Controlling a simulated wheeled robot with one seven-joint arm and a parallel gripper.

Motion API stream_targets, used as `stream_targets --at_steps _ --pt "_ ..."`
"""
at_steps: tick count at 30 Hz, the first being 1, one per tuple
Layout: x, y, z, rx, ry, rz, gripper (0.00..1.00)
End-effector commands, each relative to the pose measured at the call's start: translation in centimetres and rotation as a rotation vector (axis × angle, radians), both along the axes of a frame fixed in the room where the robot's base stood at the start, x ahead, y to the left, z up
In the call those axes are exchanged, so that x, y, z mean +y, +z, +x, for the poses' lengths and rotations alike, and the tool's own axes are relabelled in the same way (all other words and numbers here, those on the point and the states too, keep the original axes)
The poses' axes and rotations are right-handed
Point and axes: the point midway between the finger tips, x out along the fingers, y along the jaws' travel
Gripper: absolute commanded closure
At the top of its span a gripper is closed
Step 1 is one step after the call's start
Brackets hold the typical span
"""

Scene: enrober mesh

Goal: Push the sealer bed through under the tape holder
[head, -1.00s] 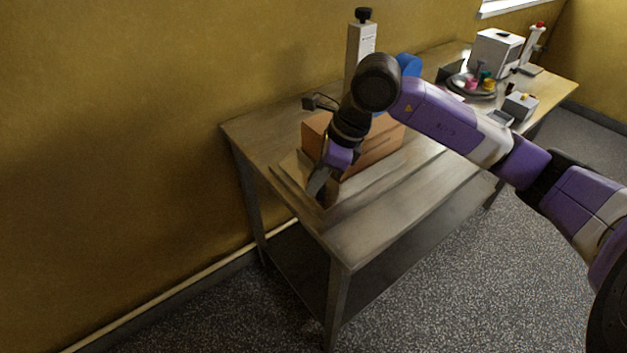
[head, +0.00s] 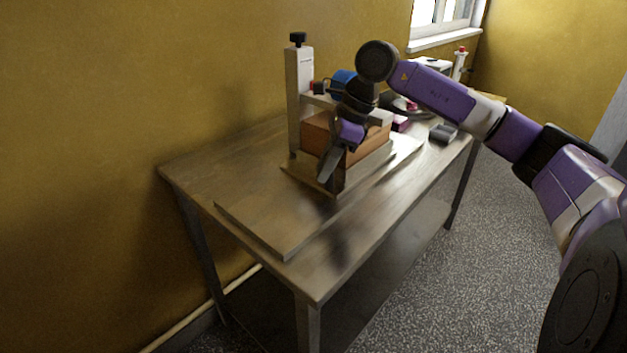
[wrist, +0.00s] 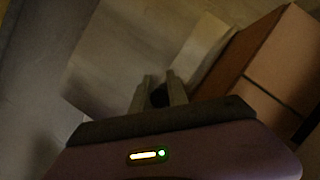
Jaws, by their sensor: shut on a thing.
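The sealer bed (head: 296,174) is a pale flat plate on a long low track, with a brown carton (head: 316,136) standing on it. The tape holder is a pale upright column (head: 299,95) with a black knob and a blue tape roll (head: 343,82). The carton stands beside the column, and its far part is hidden behind my arm. My gripper (head: 335,181) points down at the bed's near end. In the wrist view its fingers (wrist: 158,94) are shut on a small dark part, seemingly the bed's handle; the carton (wrist: 285,62) is to the right.
The near end of the track (head: 265,222) is bare, and so is the bench top (head: 195,165) at the left. A grey box (head: 443,132) and pink items (head: 400,123) sit farther along the bench. A wall runs behind.

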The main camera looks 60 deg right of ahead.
Motion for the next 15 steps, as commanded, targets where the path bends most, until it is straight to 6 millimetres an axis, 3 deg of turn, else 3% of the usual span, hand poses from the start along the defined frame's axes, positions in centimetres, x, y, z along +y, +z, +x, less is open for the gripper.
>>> stream_targets --at_steps 13,14,15 --pt "-0.55 0.2 -0.07 -0.003 -0.001 -0.001 1.0" --pt "-0.55 0.19 -0.07 -0.003 -0.001 -0.001 0.78" --pt "-0.54 0.19 -0.07 -0.003 -0.001 -0.001 0.71"
